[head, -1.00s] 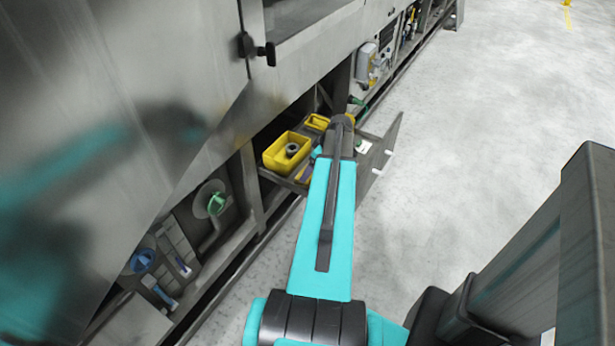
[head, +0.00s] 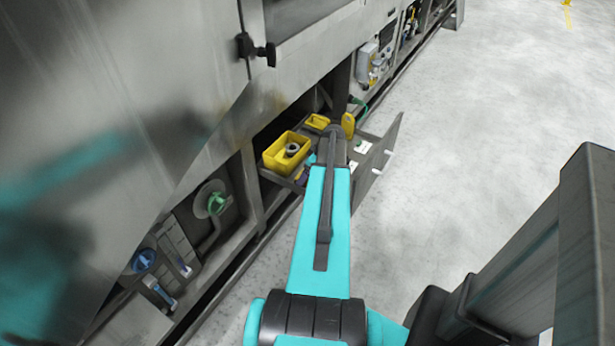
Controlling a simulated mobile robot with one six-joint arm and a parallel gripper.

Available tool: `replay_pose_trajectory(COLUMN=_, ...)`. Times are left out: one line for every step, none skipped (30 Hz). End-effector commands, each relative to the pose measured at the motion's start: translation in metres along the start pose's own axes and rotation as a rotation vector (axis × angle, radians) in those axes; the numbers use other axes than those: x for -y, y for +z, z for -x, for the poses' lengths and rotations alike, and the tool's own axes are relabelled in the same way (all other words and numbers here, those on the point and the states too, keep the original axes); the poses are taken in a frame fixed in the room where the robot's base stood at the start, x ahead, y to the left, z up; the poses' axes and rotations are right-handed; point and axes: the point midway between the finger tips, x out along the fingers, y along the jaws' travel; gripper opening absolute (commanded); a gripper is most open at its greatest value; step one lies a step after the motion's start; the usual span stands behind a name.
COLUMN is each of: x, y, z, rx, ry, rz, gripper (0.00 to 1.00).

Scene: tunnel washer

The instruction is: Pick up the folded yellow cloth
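I cannot pick out a folded yellow cloth for certain. An open drawer (head: 378,160) juts out from the machine's base and holds several small items. A yellow upright item (head: 348,125), perhaps a bottle, stands just right of my arm's far end. My arm reaches over the drawer and covers its middle. My gripper is hidden behind the arm, so its state and anything in it do not show.
A yellow bin (head: 275,160) with a grey ring-shaped part (head: 292,149) stands at the drawer's left. A smaller yellow container (head: 317,121) is behind it. White labels lie at the right. The grey machine (head: 150,90) rises left; the floor (head: 480,140) at right is clear.

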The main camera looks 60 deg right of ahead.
Motion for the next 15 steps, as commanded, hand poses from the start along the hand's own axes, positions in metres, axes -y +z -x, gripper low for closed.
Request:
replay_pose_trajectory(x=-0.0001, y=0.0, z=0.0001, rx=0.0, ry=0.0, rz=0.0, gripper=0.88)
replay_pose_trajectory(x=-0.0001, y=0.0001, z=0.0001, rx=0.0, ry=0.0, rz=0.0, gripper=0.88)
replay_pose_trajectory(x=-0.0001, y=0.0, z=0.0002, rx=0.0, ry=0.0, rz=0.0, gripper=0.88)
replay_pose_trajectory(x=-0.0001, y=0.0001, z=0.0002, rx=0.0, ry=0.0, rz=0.0, gripper=0.84)
replay_pose_trajectory(x=-0.0001, y=0.0001, z=0.0002, rx=0.0, ry=0.0, rz=0.0, gripper=0.79)
replay_pose_trajectory(x=-0.0001, y=0.0001, z=0.0002, rx=0.0, ry=0.0, rz=0.0, gripper=0.72)
replay_pose_trajectory(x=-0.0001, y=0.0001, z=0.0002, rx=0.0, ry=0.0, rz=0.0, gripper=0.67)
replay_pose_trajectory(x=-0.0001, y=0.0001, z=0.0002, rx=0.0, ry=0.0, rz=0.0, gripper=0.62)
replay_pose_trajectory(x=-0.0001, y=0.0001, z=0.0003, rx=0.0, ry=0.0, rz=0.0, gripper=0.55)
replay_pose_trajectory(x=-0.0002, y=0.0001, z=0.0003, rx=0.0, ry=0.0, rz=0.0, gripper=0.55)
replay_pose_trajectory(x=-0.0001, y=0.0001, z=0.0003, rx=0.0, ry=0.0, rz=0.0, gripper=0.55)
replay_pose_trajectory(x=-0.0002, y=0.0001, z=0.0003, rx=0.0, ry=0.0, rz=0.0, gripper=0.55)
replay_pose_trajectory(x=-0.0002, y=0.0001, z=0.0004, rx=0.0, ry=0.0, rz=0.0, gripper=0.55)
replay_pose_trajectory(x=-0.0002, y=0.0001, z=0.0004, rx=0.0, ry=0.0, rz=0.0, gripper=0.55)
replay_pose_trajectory(x=-0.0002, y=0.0001, z=0.0004, rx=0.0, ry=0.0, rz=0.0, gripper=0.55)
